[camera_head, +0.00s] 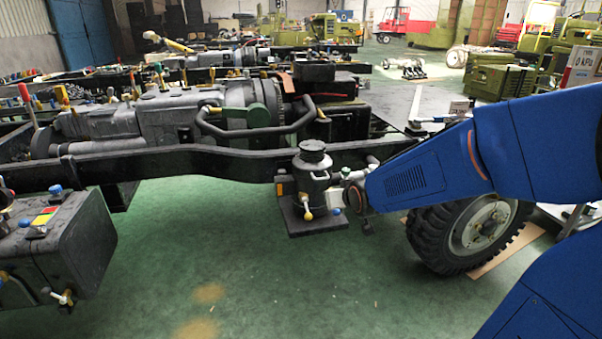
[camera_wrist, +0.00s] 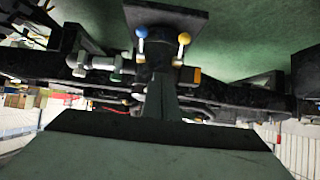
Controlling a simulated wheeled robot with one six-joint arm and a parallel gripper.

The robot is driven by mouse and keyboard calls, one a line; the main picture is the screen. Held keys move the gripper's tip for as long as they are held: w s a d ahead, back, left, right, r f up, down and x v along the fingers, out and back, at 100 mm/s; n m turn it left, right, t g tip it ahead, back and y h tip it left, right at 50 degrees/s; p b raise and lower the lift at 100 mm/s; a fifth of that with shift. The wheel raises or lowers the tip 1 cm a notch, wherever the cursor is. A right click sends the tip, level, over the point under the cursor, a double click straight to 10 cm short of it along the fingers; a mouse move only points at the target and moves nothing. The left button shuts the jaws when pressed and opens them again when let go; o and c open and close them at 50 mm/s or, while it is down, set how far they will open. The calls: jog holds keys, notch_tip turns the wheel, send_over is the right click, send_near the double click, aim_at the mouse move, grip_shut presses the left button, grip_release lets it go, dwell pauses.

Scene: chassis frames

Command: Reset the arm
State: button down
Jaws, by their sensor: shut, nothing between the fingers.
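My blue arm reaches in from the right in the head view and ends close to a black canister-like unit (camera_head: 313,175) on the side of the chassis frame (camera_head: 215,160). My gripper (camera_wrist: 160,85) shows in the wrist view as a narrow grey shape pointing at the same unit; it is shut and empty. The unit's base plate (camera_wrist: 190,18), a blue knob (camera_wrist: 141,31) and a yellow knob (camera_wrist: 184,38) show just beyond the fingertips. Whether the fingers touch the unit I cannot tell. In the head view the gripper is mostly hidden at the arm's end.
A large tyre (camera_head: 470,235) stands below my arm. A dark tank (camera_head: 60,255) with coloured caps is at the left. An engine and gearbox (camera_head: 150,115) lie along the frame. The green floor (camera_head: 250,260) in front is clear.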

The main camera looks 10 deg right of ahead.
jog(key=s+r+g, duration=0.2)
jog(key=s+g, duration=0.4)
jog(key=s, duration=2.6)
jog(key=shift+a, duration=0.15)
jog(key=shift+w+r, duration=0.1)
